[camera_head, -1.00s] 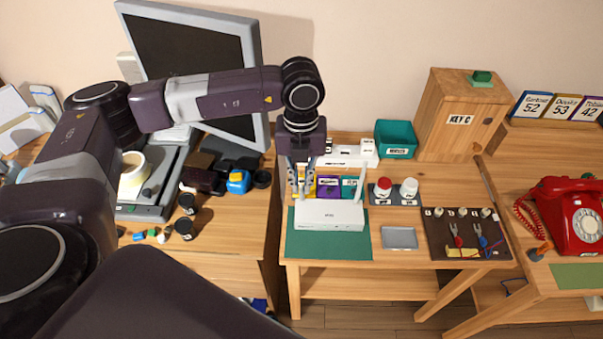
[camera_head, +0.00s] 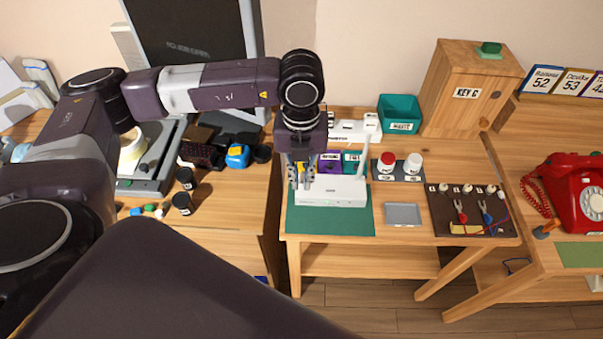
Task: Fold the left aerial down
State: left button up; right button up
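The white router (camera_head: 335,193) stands on a green mat (camera_head: 318,222) on the middle table. Its right aerial (camera_head: 364,155) stands up, leaning slightly right. The left aerial cannot be made out; my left gripper covers the router's left end, where it would be. My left gripper (camera_head: 301,180) points down there, with its fingertips at about the height of the router's top. A narrow gap shows between the fingers, and I see nothing clearly held. Whether the fingers touch the router cannot be told. My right gripper is out of view.
Coloured cards (camera_head: 332,162) and a white power strip (camera_head: 352,129) lie behind the router. A monitor (camera_head: 190,35) stands at the left.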

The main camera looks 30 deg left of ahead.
pick_arm(q)
jog(key=shift+s+d+f+b, duration=0.25)
jog(key=shift+s+f+b, duration=0.3)
jog(key=shift+f, duration=0.2)
jog(key=shift+s+d+f+b, duration=0.2)
jog(key=shift+s+f+b, duration=0.25)
jog(key=shift+f+b, duration=0.25)
jog(key=f+b, duration=0.1)
jog(key=s+f+b, duration=0.1)
jog(key=f+b, duration=0.1)
jog(key=shift+s+d+f, duration=0.15)
jog(key=shift+d+f, duration=0.05)
jog(key=shift+d, duration=0.15)
jog(key=f+b, duration=0.3)
jog(key=b, duration=0.1)
jog(key=shift+s+d+f, duration=0.1)
jog(key=shift+s+f, duration=0.1)
jog(key=shift+f, duration=0.15)
jog(key=shift+s, duration=0.1)
jog(key=o, duration=0.7)
jog(key=shift+c, duration=0.2)
jog(key=shift+r, duration=0.2)
